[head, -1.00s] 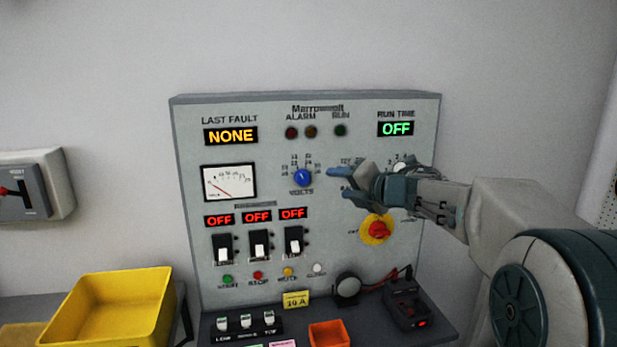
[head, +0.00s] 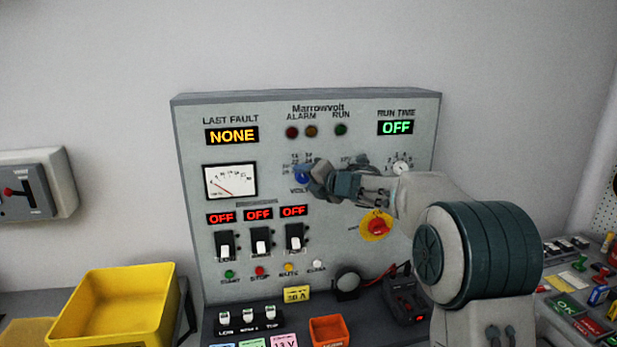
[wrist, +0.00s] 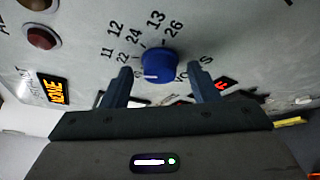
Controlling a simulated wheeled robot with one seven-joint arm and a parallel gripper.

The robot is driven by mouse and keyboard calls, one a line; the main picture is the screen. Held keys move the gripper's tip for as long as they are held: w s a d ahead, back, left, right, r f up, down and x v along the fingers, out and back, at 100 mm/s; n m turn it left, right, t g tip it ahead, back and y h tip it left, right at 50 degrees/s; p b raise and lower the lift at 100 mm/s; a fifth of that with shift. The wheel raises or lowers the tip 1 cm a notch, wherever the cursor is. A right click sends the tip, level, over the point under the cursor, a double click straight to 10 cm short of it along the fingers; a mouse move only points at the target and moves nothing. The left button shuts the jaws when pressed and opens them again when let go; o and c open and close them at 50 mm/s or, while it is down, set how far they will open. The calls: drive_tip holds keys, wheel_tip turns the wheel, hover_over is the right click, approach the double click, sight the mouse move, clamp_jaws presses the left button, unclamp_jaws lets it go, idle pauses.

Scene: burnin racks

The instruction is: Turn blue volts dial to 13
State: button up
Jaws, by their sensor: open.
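The blue volts dial (head: 301,175) is on the grey panel (head: 330,225), left of centre, partly covered by my gripper in the head view. In the wrist view the blue dial (wrist: 160,66) sits between my two fingers, with a white pointer mark on its lower left side. Printed numbers 11, 12, 13 and 22, 24, 26 ring it, and 13 (wrist: 156,19) is above the dial in that view. My gripper (wrist: 163,85) is open, one finger on each side of the dial with gaps showing.
A red knob on a yellow plate (head: 376,228) and a white selector (head: 401,168) are to the right on the panel. Switches (head: 260,241) are below the dial. A yellow bin (head: 110,310) stands at left and an orange bin (head: 328,331) below.

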drive_tip(key=c, duration=1)
